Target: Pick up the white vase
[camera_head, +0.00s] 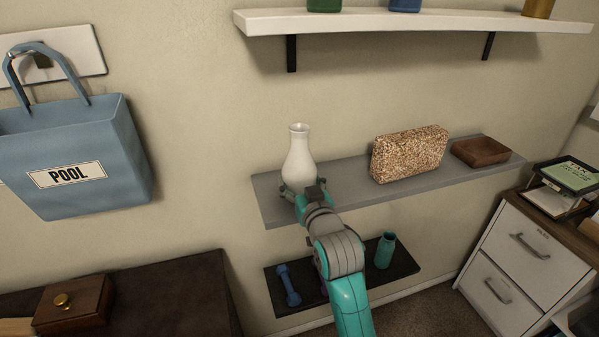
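The white vase (299,160) stands upright on the left part of the grey middle shelf (413,187). It has a round lower body and a narrower neck with a flared rim. My gripper (302,190) is at the vase's lower body, with a finger showing on each side of it. The fingers are spread about as wide as the vase's base. I cannot tell whether they touch it. My wrist hides the front of the vase's base.
A speckled block (408,154) and a brown wooden tray (481,151) sit to the right on the same shelf. A white shelf (420,21) hangs above. A dark lower shelf holds a blue dumbbell (288,285) and a teal bottle (385,250). Bare shelf lies between vase and block.

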